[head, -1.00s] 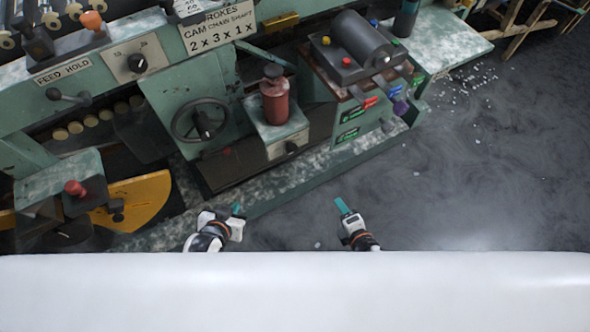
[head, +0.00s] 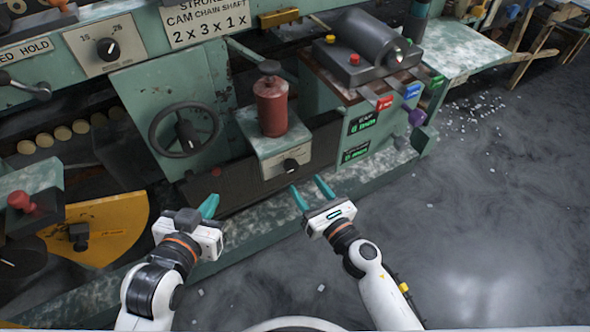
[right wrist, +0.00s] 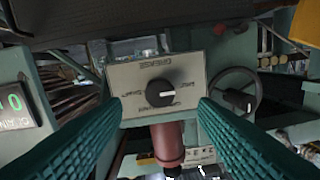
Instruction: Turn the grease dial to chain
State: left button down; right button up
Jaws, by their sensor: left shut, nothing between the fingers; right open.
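The grease dial is a black knob (head: 291,165) on a pale plate on the green block under the red grease canister (head: 271,106). In the right wrist view the knob (right wrist: 159,93) is near the middle, seen upside down, with a white mark pointing right. Small labels ring it, too blurred to read. My right gripper (head: 311,192) is open and empty, its teal fingers in front of and below the dial, apart from it. My left gripper (head: 208,206) is shut and empty, further left, below the handwheel (head: 184,128).
A sign (head: 207,22) reads "CAM CHAIN SHAFT 2x3x1x". Another dial (head: 108,48) is at upper left. A red knob (head: 21,201) and yellow plate (head: 100,225) lie left of my left gripper. A motor box (head: 361,62) stands right of the canister. The floor at right is open.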

aim_at(294, 170)
jog(key=x, duration=0.6)
jog(key=shift+w+a, duration=0.1)
jog(key=shift+w, duration=0.05)
jog(key=shift+c, duration=0.2)
jog(key=c, duration=0.9)
